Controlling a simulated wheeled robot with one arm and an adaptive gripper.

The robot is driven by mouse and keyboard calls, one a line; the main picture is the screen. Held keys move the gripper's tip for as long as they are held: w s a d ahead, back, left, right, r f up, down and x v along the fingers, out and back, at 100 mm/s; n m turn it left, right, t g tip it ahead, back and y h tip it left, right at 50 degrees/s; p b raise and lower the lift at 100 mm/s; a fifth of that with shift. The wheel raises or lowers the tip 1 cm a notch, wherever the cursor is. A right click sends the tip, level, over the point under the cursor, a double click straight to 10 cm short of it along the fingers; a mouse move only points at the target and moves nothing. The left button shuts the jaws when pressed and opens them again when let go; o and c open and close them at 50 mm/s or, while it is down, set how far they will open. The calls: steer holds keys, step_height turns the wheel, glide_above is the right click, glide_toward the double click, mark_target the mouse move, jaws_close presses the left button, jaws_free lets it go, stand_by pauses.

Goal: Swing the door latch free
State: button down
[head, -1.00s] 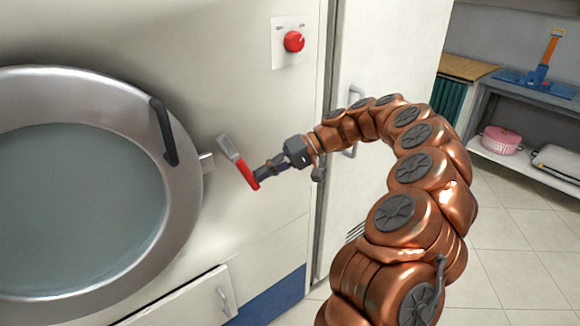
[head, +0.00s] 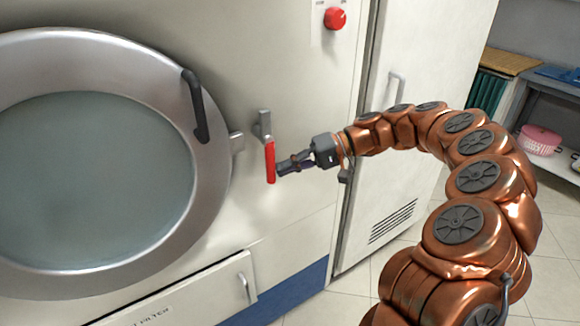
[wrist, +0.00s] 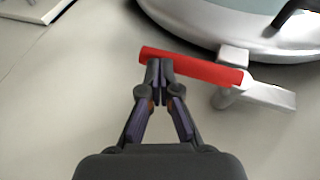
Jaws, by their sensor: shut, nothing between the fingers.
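The door latch (head: 269,150) is a grey metal arm with a red grip, mounted on the machine's front just right of the round door (head: 215,130). Its red grip hangs down and the latch stands near upright, apart from the small metal lug (head: 237,142) on the door's rim in the head view. In the wrist view the red grip (wrist: 195,67) lies across the picture and the latch's metal end (wrist: 262,95) is at the right. My gripper (head: 281,171) is shut and empty, its fingertips (wrist: 159,68) at the red grip; whether they touch cannot be told.
A black door handle (head: 194,105) curves along the door's right rim. A red knob (head: 335,18) sits above the latch. A lower drawer (head: 190,295) with a handle is below. A tall white cabinet (head: 400,130) stands to the right.

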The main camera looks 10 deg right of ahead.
stand_by(0.3)
steer(key=d, duration=1.3)
steer(key=shift+w+d+p, duration=0.4)
steer(key=shift+w, duration=0.05)
stand_by(0.9)
